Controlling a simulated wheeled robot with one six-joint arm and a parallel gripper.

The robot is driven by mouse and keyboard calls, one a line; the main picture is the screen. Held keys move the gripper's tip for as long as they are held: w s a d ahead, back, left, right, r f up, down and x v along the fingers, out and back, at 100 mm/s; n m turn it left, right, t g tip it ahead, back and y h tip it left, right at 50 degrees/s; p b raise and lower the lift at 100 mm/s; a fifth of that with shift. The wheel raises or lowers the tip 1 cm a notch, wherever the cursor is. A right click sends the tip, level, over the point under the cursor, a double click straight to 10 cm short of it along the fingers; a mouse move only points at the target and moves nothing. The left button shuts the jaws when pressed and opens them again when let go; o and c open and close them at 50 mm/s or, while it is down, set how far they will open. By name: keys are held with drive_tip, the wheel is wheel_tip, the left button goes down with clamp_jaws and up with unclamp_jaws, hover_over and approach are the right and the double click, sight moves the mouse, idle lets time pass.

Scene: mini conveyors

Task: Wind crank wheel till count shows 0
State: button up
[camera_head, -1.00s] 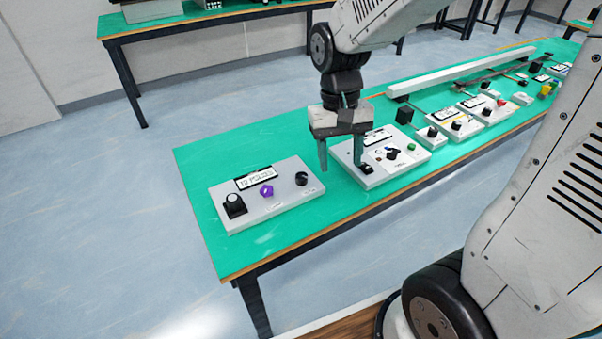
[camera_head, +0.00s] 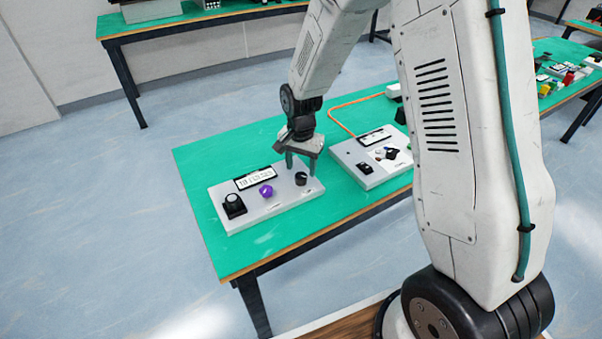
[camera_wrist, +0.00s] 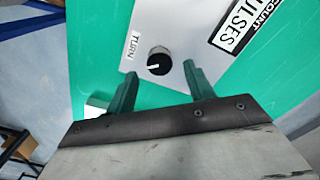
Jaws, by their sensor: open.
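The grey box (camera_head: 235,216) at the near left of the green table carries a white count display (camera_head: 255,178). Its digits are too small to read surely; "PULSES" shows on the display in the wrist view (camera_wrist: 236,30). A round black knob (camera_head: 301,179) sits at the box's right end. In the wrist view the knob (camera_wrist: 159,62) has a white pointer line and a "TURN" label. My gripper (camera_head: 302,168) is open above this knob. In the wrist view its fingertips (camera_wrist: 161,74) lie on either side of the knob, apart from it.
A purple knob (camera_head: 266,190) and a black knob on a square base (camera_head: 234,206) share the box. A second white box (camera_head: 372,176) with switches stands to the right. An orange cable (camera_head: 345,106) lies behind. The table's front left is clear.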

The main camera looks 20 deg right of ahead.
sight(301, 175)
drive_tip(key=shift+f, duration=1.75)
drive_tip(key=shift+c, duration=0.3)
drive_tip(key=c, duration=0.9)
drive_tip(key=shift+n, duration=0.4)
drive_tip(key=n, duration=0.6)
